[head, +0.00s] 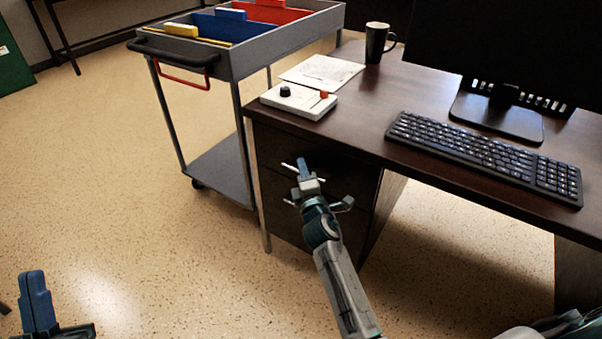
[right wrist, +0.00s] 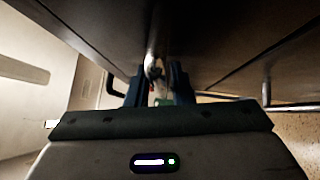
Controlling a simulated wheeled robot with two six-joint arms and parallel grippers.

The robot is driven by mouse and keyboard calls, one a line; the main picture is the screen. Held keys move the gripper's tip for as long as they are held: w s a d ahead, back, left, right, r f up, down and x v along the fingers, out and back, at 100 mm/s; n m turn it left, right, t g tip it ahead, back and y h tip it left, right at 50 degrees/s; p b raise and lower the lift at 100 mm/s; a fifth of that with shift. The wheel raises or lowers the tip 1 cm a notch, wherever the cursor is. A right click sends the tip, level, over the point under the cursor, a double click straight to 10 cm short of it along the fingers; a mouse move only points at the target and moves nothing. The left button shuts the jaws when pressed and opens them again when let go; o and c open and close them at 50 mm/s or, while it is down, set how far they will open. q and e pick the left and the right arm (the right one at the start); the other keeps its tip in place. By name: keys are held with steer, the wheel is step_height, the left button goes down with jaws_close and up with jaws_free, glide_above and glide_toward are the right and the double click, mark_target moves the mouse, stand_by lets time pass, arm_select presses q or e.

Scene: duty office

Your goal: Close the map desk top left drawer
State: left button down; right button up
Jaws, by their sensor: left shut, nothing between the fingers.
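The map desk (head: 420,90) has a dark pedestal under its left end. The top left drawer (head: 345,172) shows its dark front just below the desktop edge, with a pale bar handle (head: 289,166). Any small gap around this front is too dark to tell. My right gripper (head: 304,170) is at the drawer front, right beside the handle, and hides part of it. In the right wrist view its two fingers (right wrist: 158,88) stand apart with a shiny bit between them; whether they grip it is unclear. My left gripper (head: 38,300) is shut and empty, low at the far left, away from the desk.
A lower drawer handle (head: 290,203) sits below. A grey cart (head: 285,42) with coloured folders stands close to the desk's left. A keyboard (head: 485,152), mug (head: 375,42), paper (head: 322,70) and white control box (head: 299,101) are on the desktop. The floor at left is clear.

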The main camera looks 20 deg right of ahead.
steer(key=shift+o, duration=0.5)
arm_select(q)
steer(key=shift+f, duration=0.15)
steer(key=shift+f, duration=0.1)
arm_select(e)
steer(key=shift+f, duration=0.1)
steer(key=shift+s+f, duration=0.1)
steer(key=shift+s+f, duration=0.1)
steer(key=shift+s, duration=0.15)
arm_select(q)
steer(key=shift+w+r, duration=0.1)
steer(key=shift+r, duration=0.1)
arm_select(e)
steer(key=s+a, duration=0.1)
steer(key=s, duration=0.9)
steer(key=shift+a+f, duration=0.15)
steer(key=shift+f, duration=0.25)
arm_select(q)
steer(key=shift+f, duration=0.15)
